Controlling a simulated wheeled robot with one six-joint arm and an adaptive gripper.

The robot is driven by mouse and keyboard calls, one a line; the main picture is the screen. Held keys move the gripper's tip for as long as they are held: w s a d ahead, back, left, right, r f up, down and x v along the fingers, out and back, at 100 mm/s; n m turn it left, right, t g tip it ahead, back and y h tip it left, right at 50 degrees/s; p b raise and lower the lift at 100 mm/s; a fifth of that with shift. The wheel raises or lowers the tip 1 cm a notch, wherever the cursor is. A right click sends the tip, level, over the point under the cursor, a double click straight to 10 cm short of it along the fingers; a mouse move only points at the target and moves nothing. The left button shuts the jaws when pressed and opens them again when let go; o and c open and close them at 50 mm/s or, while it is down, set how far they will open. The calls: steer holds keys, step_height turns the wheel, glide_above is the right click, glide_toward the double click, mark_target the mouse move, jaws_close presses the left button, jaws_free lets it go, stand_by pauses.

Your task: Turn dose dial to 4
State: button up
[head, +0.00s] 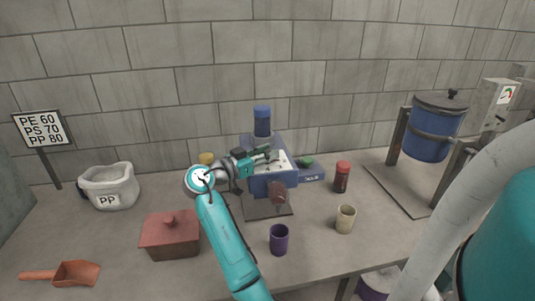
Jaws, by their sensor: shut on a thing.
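A blue machine (262,183) with a pale front panel (284,164) and a blue hopper stands at the back middle of the table. My gripper (271,156) reaches in from the left, its fingertips at the pale panel. It is shut on a small part there, which I take to be the dose dial. The dial is mostly hidden by the fingers, and its numbers are too small to read. A reddish-brown spout or handle (279,194) sticks out at the machine's front, above a dark tray (257,211).
A purple cup (279,240), a beige cup (346,219) and a red jar (341,177) stand nearby. A lidded red box (171,236), a PP bag (109,188) and a scoop (71,273) are left. A blue drum (431,134) hangs right. A sign (40,129) reads PE 60, PS 70, PP 80.

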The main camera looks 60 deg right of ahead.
steer(key=m+g+y, duration=0.1)
steer(key=g, duration=0.1)
steer(key=m+g+y, duration=0.3)
steer(key=m+g, duration=0.1)
steer(key=shift+w+d, duration=0.15)
steer(key=shift+w, duration=0.1)
steer(key=shift+g+y, duration=0.4)
steer(key=o, duration=1.2)
steer(key=shift+c, duration=0.2)
steer(key=v, duration=0.7)
steer(key=shift+w, duration=0.2)
